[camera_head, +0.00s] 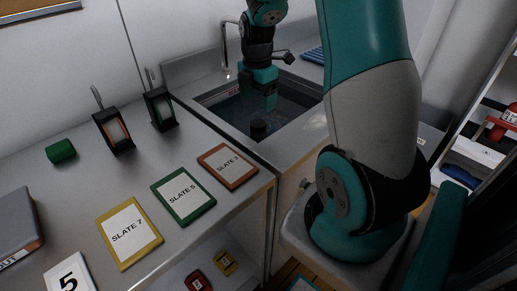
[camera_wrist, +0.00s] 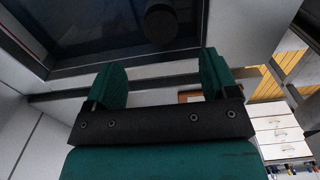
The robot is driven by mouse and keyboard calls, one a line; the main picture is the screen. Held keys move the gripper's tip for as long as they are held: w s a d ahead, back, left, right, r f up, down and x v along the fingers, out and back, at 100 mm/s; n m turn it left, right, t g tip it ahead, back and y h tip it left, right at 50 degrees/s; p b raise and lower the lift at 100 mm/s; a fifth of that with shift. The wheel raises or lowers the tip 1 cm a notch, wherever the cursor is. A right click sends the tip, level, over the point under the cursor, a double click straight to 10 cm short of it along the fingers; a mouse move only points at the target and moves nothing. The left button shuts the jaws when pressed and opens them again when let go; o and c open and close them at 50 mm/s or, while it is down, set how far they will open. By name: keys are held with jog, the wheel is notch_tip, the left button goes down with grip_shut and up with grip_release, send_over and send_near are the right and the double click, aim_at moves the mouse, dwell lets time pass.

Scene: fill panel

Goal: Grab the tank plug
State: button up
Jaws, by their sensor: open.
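The tank plug, a dark round piece (camera_head: 258,129), sits low in the dark tank (camera_head: 222,88) set into the counter. A dark round shape that looks like the same plug (camera_wrist: 160,22) shows near the top of the wrist view, beyond the fingers. My gripper (camera_head: 271,106) hangs fingers-down over the tank, above and slightly right of the plug in the head view. In the wrist view the two green fingers of my gripper (camera_wrist: 162,78) stand wide apart with nothing between them.
A tap (camera_head: 225,45) rises at the tank's back left. On the left counter lie a red slate (camera_head: 227,153), a green slate (camera_head: 184,178), a yellow slate (camera_head: 130,212) and a green block (camera_head: 61,151). Two dark upright devices (camera_head: 113,130) (camera_head: 160,108) stand behind the slates. The tank's walls surround the plug.

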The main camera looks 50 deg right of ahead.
aim_at(258, 123)
notch_tip(258, 123, down, 12)
jog(key=shift+s+r, duration=0.1)
dwell(0.4)
grip_shut()
